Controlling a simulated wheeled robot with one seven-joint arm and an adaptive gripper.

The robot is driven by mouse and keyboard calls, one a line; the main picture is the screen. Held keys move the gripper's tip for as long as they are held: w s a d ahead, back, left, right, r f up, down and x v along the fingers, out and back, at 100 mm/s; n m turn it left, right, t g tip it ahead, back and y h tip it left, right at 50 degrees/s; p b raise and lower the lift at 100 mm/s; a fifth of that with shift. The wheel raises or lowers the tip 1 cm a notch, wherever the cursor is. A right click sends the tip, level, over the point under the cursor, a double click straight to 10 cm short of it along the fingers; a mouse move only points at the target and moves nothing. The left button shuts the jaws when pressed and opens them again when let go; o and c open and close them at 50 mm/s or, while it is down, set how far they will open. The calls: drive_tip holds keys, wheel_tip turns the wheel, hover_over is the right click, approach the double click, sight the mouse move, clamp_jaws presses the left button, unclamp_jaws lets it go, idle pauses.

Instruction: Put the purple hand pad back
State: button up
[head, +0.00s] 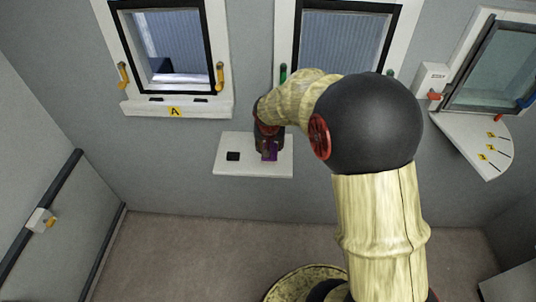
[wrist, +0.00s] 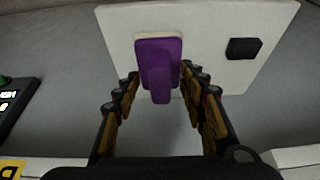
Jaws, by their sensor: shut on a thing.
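The purple hand pad (wrist: 158,62) is a flat block with a raised grip, and a thin cream edge shows along its top. My gripper (wrist: 160,78) is shut on its grip, with a finger on each side. In the head view the purple pad (head: 270,153) shows just below my gripper (head: 268,146), over the right half of a white wall shelf (head: 228,168). The shelf also fills the upper wrist view (wrist: 215,22). I cannot tell whether the pad touches the shelf. A black square (wrist: 243,48) lies on the shelf beside the pad.
Two black-framed windows (head: 165,45) (head: 343,40) are in the wall above, the left one with orange handles and a sill labelled A (head: 175,112). A corner shelf (head: 480,145) with yellow labels is at right. A dark rail (head: 40,222) runs along the left wall.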

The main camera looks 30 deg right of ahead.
drive_tip(key=shift+w+f, duration=0.4)
drive_tip(key=f, duration=0.1)
drive_tip(key=f+b, duration=0.1)
drive_tip(key=f, duration=0.1)
drive_tip(key=shift+w+f, duration=0.3)
drive_tip(key=shift+f, duration=0.1)
drive_tip(key=o, duration=1)
drive_tip(key=shift+r, duration=0.15)
